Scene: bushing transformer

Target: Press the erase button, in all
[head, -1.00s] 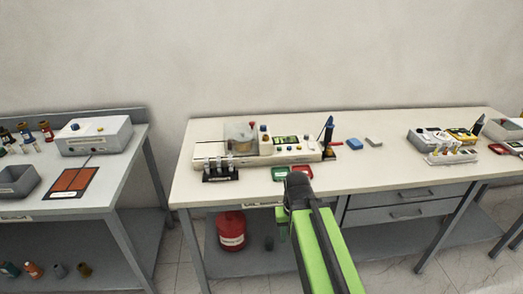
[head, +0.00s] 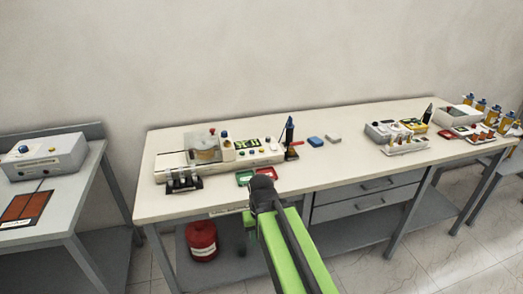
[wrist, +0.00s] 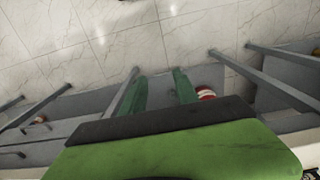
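A white machine (head: 236,152) with several small coloured buttons and a green-lit panel stands on the left part of the long bench. A blue button (head: 224,134) shows on top of it. No label can be read, so I cannot tell which button is the erase button. My gripper (wrist: 159,88) shows in the wrist view as two green fingers held apart with nothing between them. In the head view my arm reaches toward the bench's front edge, below the machine; the fingertips are hidden there. My gripper is apart from the machine.
A red canister (head: 202,240) is on the lower shelf. The bench (head: 350,165) is clear at its front middle.

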